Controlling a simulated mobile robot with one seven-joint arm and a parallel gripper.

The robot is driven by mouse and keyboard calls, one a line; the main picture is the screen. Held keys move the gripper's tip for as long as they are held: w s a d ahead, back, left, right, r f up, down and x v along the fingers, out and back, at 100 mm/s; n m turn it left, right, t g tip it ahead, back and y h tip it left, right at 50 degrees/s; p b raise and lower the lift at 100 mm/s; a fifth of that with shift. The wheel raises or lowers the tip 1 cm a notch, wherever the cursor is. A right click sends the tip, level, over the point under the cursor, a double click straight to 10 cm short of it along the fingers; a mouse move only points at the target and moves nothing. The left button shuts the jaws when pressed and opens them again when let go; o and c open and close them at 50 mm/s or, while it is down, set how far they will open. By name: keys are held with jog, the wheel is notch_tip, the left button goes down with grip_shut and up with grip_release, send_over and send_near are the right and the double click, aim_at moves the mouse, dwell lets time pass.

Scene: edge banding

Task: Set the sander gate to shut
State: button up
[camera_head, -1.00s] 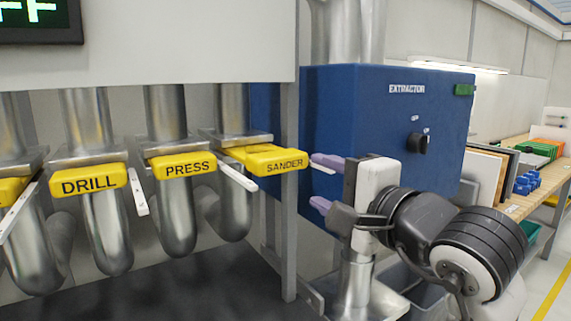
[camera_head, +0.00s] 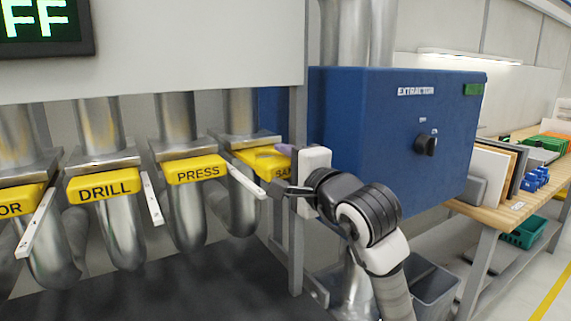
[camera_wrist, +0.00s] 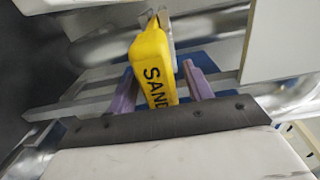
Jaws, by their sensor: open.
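The yellow sander gate handle (camera_head: 262,159) is at the right end of the row of duct gates. In the head view my gripper hides most of its label. In the wrist view the sander handle (camera_wrist: 153,65) lies between my two purple fingers, one on each side. My gripper (camera_wrist: 160,88) is open, with a gap visible on the right of the handle; on the left I cannot tell if the finger touches. In the head view my gripper (camera_head: 283,168) is at the handle's front end, fingers mostly hidden.
The press (camera_head: 196,170) and drill (camera_head: 104,186) gates stand to the left. A blue extractor box (camera_head: 395,135) is behind my arm on the right. A grey post (camera_head: 297,240) stands close to my gripper. A wooden bench (camera_head: 490,212) is at the far right.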

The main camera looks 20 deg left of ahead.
aim_at(266, 153)
grip_shut()
jog(key=b+x, duration=0.1)
jog(key=x, duration=0.5)
jog(key=shift+w+a+f+b, duration=0.1)
jog(key=shift+w+a+b, duration=0.15)
jog(key=shift+b, duration=0.15)
jog(key=shift+w+a, duration=0.25)
jog(key=shift+r, duration=0.2)
jog(key=shift+c, duration=2.1)
grip_release()
jog(key=o, duration=0.4)
jog(key=shift+w+a+f, duration=0.1)
jog(key=shift+a, duration=0.1)
